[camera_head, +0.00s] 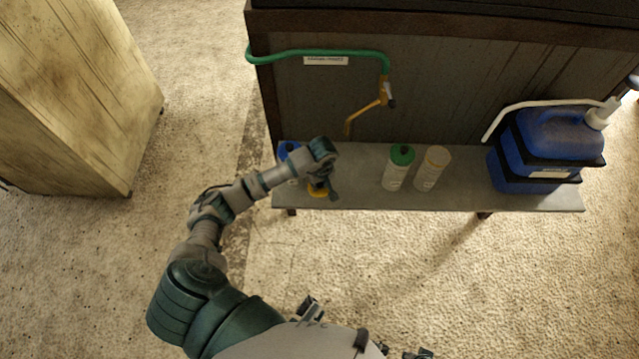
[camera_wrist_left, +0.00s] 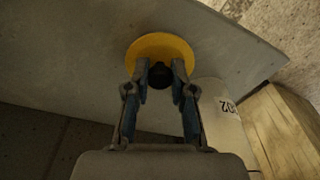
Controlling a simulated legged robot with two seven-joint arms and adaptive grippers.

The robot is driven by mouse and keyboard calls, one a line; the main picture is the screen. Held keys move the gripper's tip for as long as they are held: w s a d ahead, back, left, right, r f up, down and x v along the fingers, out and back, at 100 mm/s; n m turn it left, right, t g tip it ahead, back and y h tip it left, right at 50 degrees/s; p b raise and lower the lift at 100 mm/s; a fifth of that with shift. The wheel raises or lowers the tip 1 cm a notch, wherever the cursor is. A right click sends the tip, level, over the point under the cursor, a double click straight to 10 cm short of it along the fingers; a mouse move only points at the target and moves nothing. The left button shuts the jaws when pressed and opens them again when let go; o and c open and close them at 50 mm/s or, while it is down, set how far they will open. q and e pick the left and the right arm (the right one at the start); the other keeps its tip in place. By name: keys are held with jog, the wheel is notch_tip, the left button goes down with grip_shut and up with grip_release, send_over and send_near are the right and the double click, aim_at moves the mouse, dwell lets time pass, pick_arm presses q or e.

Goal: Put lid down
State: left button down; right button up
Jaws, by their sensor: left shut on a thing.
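A round yellow lid (camera_head: 318,191) with a dark knob is at the left end of the grey shelf (camera_head: 350,170). In the left wrist view the lid (camera_wrist_left: 160,44) lies flat against or just above the shelf surface (camera_wrist_left: 75,60); I cannot tell if it touches. My left gripper (camera_wrist_left: 161,76) is shut on the lid's dark knob. In the head view this gripper (camera_head: 322,184) is largely hidden by its own wrist. My right gripper does not show clearly in either view.
A blue-topped canister (camera_head: 288,150) stands close left of my left wrist. Shelf space is free between lid and canisters.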

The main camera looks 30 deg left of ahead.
aim_at(319, 186)
pick_arm(q)
jog(key=shift+a+f, duration=0.1)
jog(key=shift+f, duration=0.1)
jog(key=shift+a, duration=0.2)
jog(key=c, duration=1)
grip_release()
jog(key=shift+a+f, duration=0.15)
jog(key=shift+a, duration=0.15)
jog(key=shift+d, duration=0.35)
jog(key=shift+d+r, duration=0.1)
jog(key=shift+r, duration=0.35)
notch_tip(319, 186, up, 11)
jog(key=p, duration=0.1)
jog(key=shift+s+d+r+p, duration=0.15)
jog(key=shift+s+d+p, duration=0.15)
jog(key=shift+s+d, duration=0.15)
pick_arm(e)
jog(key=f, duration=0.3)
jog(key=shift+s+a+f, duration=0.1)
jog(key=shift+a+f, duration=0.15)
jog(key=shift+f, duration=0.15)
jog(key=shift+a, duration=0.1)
